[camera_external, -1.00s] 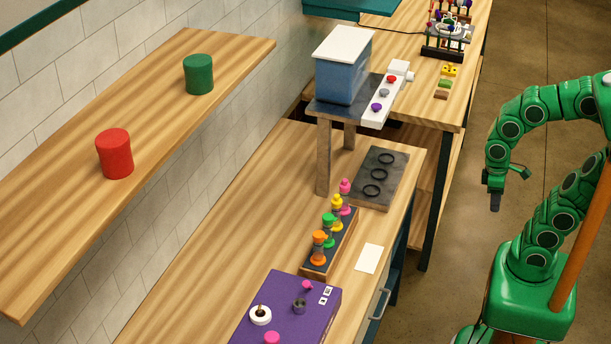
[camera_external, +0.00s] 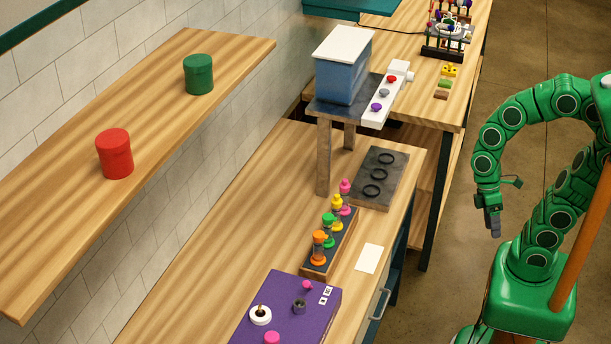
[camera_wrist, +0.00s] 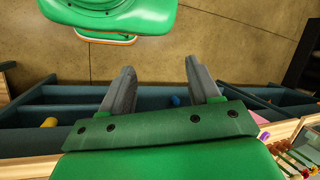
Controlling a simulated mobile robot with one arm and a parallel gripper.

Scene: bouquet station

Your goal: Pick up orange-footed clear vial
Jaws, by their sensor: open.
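The orange-footed clear vial (camera_external: 319,247) stands upright at the near end of a dark-topped wooden rack (camera_external: 341,243) on the long bench. Green, yellow and pink vials stand behind it in the same row. My gripper (camera_external: 493,228) hangs over the floor to the right of the bench, well apart from the rack, and is empty. In the wrist view its two grey fingers (camera_wrist: 158,75) are spread apart, with nothing between them. I cannot make out the orange-footed vial in the wrist view.
A purple box (camera_external: 290,310) with knobs sits in front of the rack, and a white card (camera_external: 369,259) lies right of it. A dark plate with rings (camera_external: 380,178) and a blue tank on a stand (camera_external: 343,72) are behind. Open floor separates my arm from the bench.

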